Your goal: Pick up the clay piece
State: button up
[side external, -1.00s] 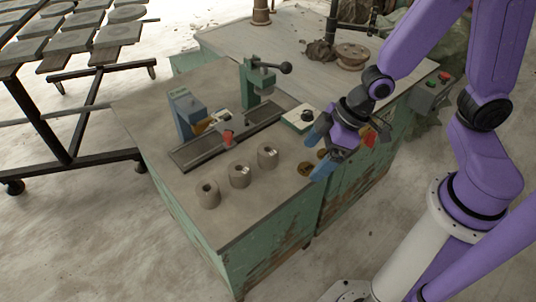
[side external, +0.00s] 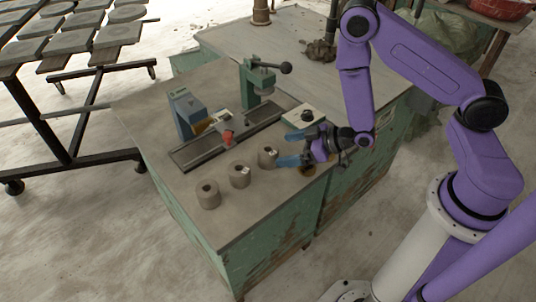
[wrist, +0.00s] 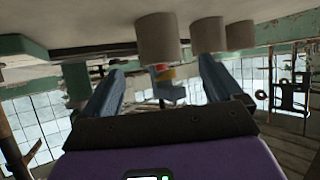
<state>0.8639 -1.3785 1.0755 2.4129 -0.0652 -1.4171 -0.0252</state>
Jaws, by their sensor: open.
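Three short grey-brown cylinders, each with a hole in the top, stand in a row near the front edge of the bench: left (side external: 208,194), middle (side external: 239,175) and right (side external: 267,157). A dark brown lump that looks like clay (side external: 319,50) lies farther back on the bench. I cannot tell which of these is the clay piece. My gripper (side external: 289,148) is open, its blue fingers pointing left at the right cylinder, just short of it. In the wrist view the scene looks upside down, and the nearest cylinder (wrist: 158,40) shows beyond and between the fingertips (wrist: 160,68).
A green lever press (side external: 262,82), a blue device (side external: 187,110) and a dark rail (side external: 200,150) with a red block stand behind the cylinders. A pale-topped box (side external: 303,116) is close behind my gripper. The bench front left is clear.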

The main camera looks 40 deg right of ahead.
aim_at(274, 151)
jog(key=shift+x, duration=3.65)
jog(key=shift+r, duration=0.1)
jog(key=c, duration=1.2)
